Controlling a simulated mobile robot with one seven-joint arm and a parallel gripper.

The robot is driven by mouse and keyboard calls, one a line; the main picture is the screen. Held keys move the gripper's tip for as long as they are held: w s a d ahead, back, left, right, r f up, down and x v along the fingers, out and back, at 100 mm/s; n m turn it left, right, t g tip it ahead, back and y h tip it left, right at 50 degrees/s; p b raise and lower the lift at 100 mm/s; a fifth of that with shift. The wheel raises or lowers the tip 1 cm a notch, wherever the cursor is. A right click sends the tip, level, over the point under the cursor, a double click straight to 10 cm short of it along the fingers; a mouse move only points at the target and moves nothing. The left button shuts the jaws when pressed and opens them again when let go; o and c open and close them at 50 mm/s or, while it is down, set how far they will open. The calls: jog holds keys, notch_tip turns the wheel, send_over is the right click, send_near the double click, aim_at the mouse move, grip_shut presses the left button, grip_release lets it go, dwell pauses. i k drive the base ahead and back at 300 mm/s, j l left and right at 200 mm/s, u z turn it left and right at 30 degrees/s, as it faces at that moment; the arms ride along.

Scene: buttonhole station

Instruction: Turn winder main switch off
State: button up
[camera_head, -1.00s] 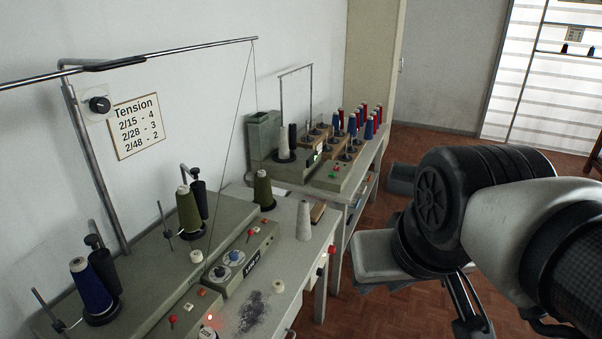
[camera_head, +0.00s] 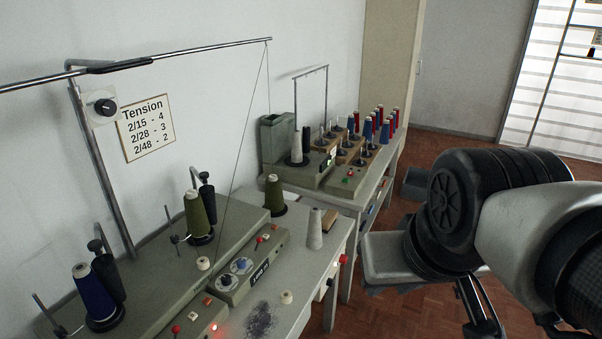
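Two grey-green machines stand on tables along the left wall, and I cannot tell for sure which is the winder. The near machine (camera_head: 150,268) has dials, red knobs and a glowing red light (camera_head: 213,328) at the bottom edge. The far machine (camera_head: 268,140) has a small green light, a red button and a green button (camera_head: 348,178) on its front. No main switch is clearly labelled in view. My gripper (camera_head: 484,322) is low at the right, beyond the tables' front edges and away from both machines. It is partly cut off, and its opening is unclear.
A white cone (camera_head: 314,230), a green cone (camera_head: 274,196) and a blue cone (camera_head: 92,292) stand around the near machine. Several red and blue spools (camera_head: 384,122) crowd the far table. A tension sign (camera_head: 147,128) hangs on the wall. The brown floor (camera_head: 440,148) is open behind.

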aim_at(344, 258)
jog(key=i, duration=0.15)
jog(key=l, duration=0.45)
jog(key=j+z, duration=0.2)
jog(key=j, duration=0.2)
jog(key=l+u, duration=0.2)
jog(key=l, duration=0.25)
jog(key=i+l+u, duration=0.2)
jog(key=i+l, duration=0.75)
jog(key=i, duration=0.1)
